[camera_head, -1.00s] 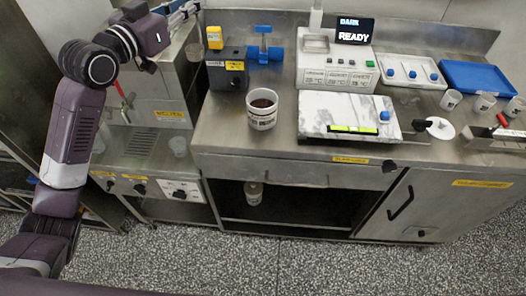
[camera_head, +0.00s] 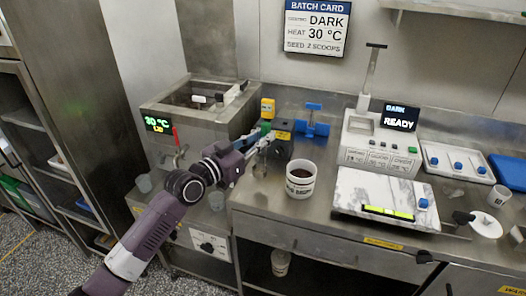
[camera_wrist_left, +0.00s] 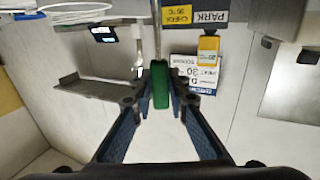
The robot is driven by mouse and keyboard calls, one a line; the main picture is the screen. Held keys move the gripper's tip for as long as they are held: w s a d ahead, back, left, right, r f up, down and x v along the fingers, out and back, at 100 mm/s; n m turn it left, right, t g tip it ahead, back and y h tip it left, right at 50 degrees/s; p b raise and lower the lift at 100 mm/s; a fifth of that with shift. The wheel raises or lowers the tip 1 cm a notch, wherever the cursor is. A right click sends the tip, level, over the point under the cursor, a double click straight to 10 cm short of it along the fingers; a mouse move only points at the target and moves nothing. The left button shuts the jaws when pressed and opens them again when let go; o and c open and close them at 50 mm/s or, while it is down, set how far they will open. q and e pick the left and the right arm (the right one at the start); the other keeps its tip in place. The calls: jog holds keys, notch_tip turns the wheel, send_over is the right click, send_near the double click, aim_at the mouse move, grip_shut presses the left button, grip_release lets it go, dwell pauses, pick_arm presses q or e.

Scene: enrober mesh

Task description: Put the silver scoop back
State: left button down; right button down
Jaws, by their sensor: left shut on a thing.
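My left gripper (camera_head: 262,139) is beside the left face of a black block (camera_head: 284,152) with a yellow label, near the counter's left end. It is shut on the green handle (camera_wrist_left: 160,85) of a tool with a thin silver shaft (camera_wrist_left: 157,30), which looks like the silver scoop. The far end of the shaft is cut off in the left wrist view. In that view the block's PARK label (camera_wrist_left: 210,16) is just right of the shaft. Whether the tool touches the block I cannot tell. My right gripper is not in view.
A white tub (camera_head: 300,181) with dark contents stands right of the block. A yellow device (camera_head: 267,108) and a blue fixture (camera_head: 312,122) are behind. The steel melter (camera_head: 178,128) stands left; the scale machine (camera_head: 375,140) and marble slab (camera_head: 350,190) are right.

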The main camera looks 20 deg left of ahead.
pick_arm(q)
send_over(263, 166)
jog(key=shift+w+a+f+b, duration=0.1)
jog(key=shift+f+b, duration=0.05)
jog(key=shift+f, duration=1.05)
jog(key=shift+w+f+b, duration=0.1)
jog(key=shift+f+b, duration=0.05)
jog(key=shift+f, duration=1)
jog(key=shift+s+f, duration=0.1)
jog(key=shift+f, duration=0.05)
jog(key=c, duration=1.9)
grip_release()
